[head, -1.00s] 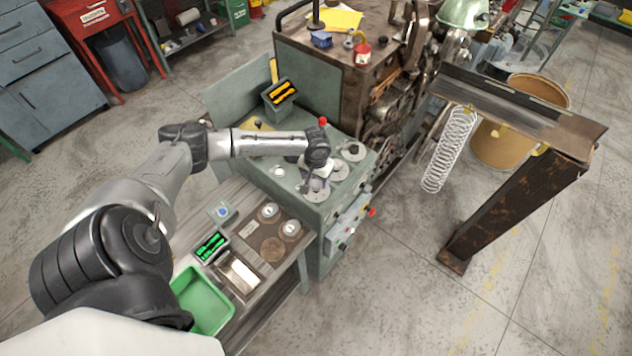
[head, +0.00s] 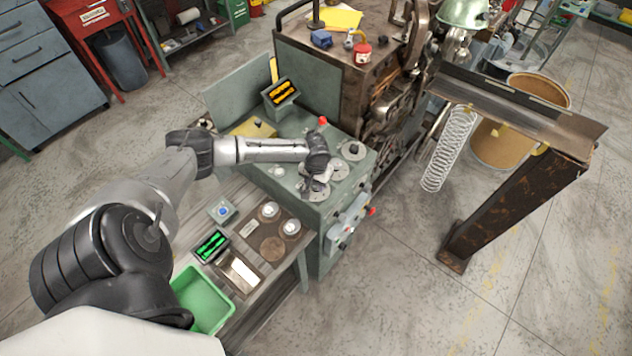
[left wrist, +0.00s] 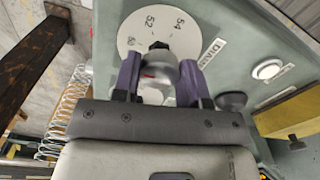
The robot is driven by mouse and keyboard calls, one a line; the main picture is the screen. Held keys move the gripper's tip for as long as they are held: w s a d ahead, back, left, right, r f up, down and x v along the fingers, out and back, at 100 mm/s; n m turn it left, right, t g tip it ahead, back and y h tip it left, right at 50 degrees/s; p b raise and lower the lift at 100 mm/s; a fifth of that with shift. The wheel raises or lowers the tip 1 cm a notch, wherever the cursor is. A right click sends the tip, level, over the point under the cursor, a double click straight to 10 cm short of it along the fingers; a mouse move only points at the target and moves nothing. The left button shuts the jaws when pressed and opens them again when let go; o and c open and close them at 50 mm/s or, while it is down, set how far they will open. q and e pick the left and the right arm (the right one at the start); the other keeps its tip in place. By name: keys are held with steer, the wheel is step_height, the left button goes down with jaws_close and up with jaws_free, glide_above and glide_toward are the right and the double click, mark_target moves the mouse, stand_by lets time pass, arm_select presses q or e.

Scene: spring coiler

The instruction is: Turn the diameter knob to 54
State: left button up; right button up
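The diameter knob (left wrist: 158,68) is a grey cylinder with a dark tip, on a round white dial (left wrist: 133,30) in the left wrist view. The dial shows 52 near the top and 54 to its right. The dark tip lies between these two numbers. A partly covered label starting "DIAM" (left wrist: 212,50) is beside the dial. My left gripper (left wrist: 160,72) has its purple fingers on both sides of the knob, with no clear gap. In the head view my left gripper (head: 317,187) points down at the green control panel (head: 290,185), hiding most of the knob. My right gripper is out of view.
More dials (head: 352,150) and a red button (head: 322,121) are close to my left wrist. A wooden side table (head: 262,318) holds a green tray (head: 205,300) and small parts. A spring (head: 448,150) hangs at the right. Floor is clear in front.

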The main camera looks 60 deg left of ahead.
arm_select(q)
steer(key=c, duration=0.4)
